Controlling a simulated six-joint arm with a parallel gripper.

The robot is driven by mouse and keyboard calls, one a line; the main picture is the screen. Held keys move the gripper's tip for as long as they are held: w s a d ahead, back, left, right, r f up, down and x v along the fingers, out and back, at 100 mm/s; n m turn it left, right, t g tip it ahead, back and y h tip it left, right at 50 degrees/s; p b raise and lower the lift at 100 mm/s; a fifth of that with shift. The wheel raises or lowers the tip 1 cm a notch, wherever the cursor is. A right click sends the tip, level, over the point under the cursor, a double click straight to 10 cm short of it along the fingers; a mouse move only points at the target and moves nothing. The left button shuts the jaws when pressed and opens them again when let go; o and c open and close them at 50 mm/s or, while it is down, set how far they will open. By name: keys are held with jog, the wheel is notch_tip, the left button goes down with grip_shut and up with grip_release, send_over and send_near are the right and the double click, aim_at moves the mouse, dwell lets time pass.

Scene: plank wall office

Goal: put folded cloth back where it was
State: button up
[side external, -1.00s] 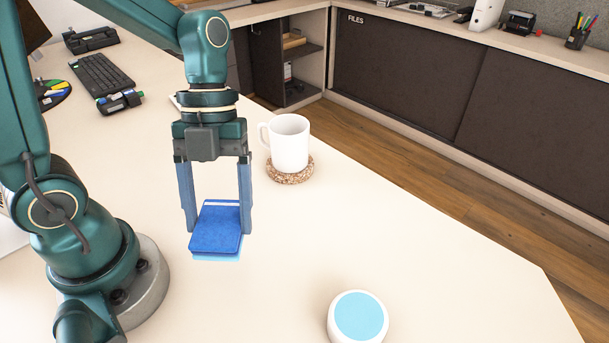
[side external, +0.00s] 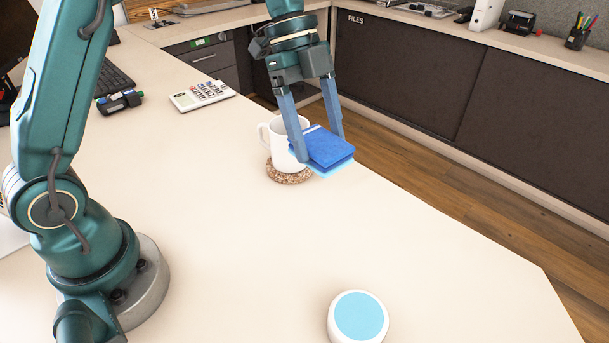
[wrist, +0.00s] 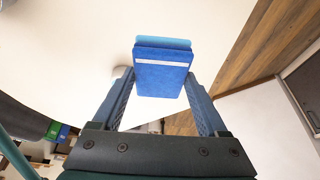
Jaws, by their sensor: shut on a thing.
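The folded cloth (side external: 328,148) is blue with a light blue lower layer and a pale stripe. My gripper (side external: 322,150) is shut on it and holds it up, in front of part of the white mug in the side view. The cloth also shows in the wrist view (wrist: 162,78), between the two fingers of my gripper (wrist: 160,84). I cannot tell from the side view exactly how high above the desk the cloth is.
The white mug (side external: 279,139) stands on a cork coaster (side external: 287,176). A white round thing with a light blue top (side external: 359,316) is at the front. A calculator (side external: 202,95) lies further back. The desk (side external: 220,240) is clear in the middle; its right edge drops to the floor.

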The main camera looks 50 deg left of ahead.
jog(key=shift+n, duration=0.3)
jog(key=w+d+f, duration=0.1)
jog(key=d+f, duration=0.2)
jog(key=d, duration=0.1)
jog(key=w+d+f, duration=0.1)
jog(key=d+f, duration=0.2)
jog(key=d, duration=0.1)
jog(key=w+d+f, duration=0.2)
jog(key=d, duration=0.2)
jog(key=shift+w+d+f, duration=0.1)
jog(key=shift+f, duration=2.3)
jog(key=o, duration=1.2)
jog(key=shift+f, duration=0.1)
